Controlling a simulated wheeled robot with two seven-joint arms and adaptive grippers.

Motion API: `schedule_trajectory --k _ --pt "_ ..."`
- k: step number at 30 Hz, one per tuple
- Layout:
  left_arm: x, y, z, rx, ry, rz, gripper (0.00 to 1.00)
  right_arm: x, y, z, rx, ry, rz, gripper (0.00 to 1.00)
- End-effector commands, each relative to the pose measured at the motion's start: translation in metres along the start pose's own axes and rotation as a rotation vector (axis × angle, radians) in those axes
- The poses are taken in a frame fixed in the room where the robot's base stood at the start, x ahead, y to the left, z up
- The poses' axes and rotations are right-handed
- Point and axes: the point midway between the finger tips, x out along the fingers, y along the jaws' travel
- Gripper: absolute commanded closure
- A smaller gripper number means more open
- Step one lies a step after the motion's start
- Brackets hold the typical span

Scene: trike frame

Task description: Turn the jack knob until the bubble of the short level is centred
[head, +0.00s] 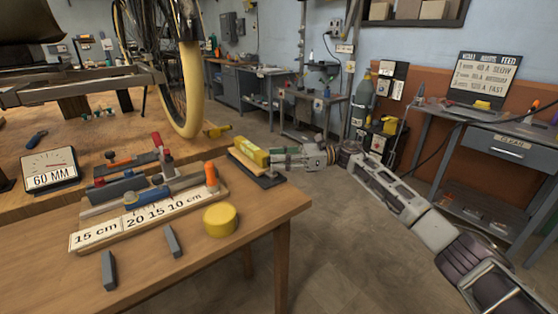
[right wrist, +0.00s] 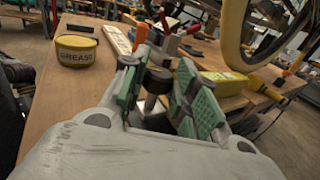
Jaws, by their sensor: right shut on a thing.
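My right gripper (head: 273,158) reaches in from the right to the right edge of the wooden table. In the right wrist view its green-padded fingers (right wrist: 160,88) are closed around a dark round knob (right wrist: 158,80), which looks like the jack knob. A yellow block (head: 250,150), likely the short level, sits on a dark plate with a wooden strip (head: 272,181) just left of the fingers. It also shows in the right wrist view (right wrist: 222,77), beside the right-hand finger. Its bubble is too small to make out. My left gripper is not in view.
A yellow grease tub (head: 220,219) stands near the table's front edge. A wooden board with length labels (head: 150,215) and several tools lie left of it. A wheel with a yellow tyre (head: 190,85) rises behind. A gauge sign (head: 50,170) reads 60 MM. Floor is clear right of the table.

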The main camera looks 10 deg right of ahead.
Motion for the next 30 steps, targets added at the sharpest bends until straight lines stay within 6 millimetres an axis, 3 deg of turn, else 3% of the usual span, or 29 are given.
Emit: schedule_trajectory --k 2,3,7,20,30 --pt "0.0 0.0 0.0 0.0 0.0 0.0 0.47 0.0 -0.001 0.002 -0.001 -0.002 -0.002 0.94" --pt "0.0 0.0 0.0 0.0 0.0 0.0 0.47 0.0 -0.001 0.002 -0.001 -0.002 -0.002 0.66" --pt "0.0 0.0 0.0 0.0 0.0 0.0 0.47 0.0 0.0 0.001 -0.001 -0.002 -0.002 0.49" --pt "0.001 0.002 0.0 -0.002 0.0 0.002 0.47 -0.003 0.0 0.0 0.0 0.0 -0.002 0.49" --pt "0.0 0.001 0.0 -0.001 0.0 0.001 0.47 -0.034 -0.001 0.0 0.001 -0.001 -0.004 0.49"
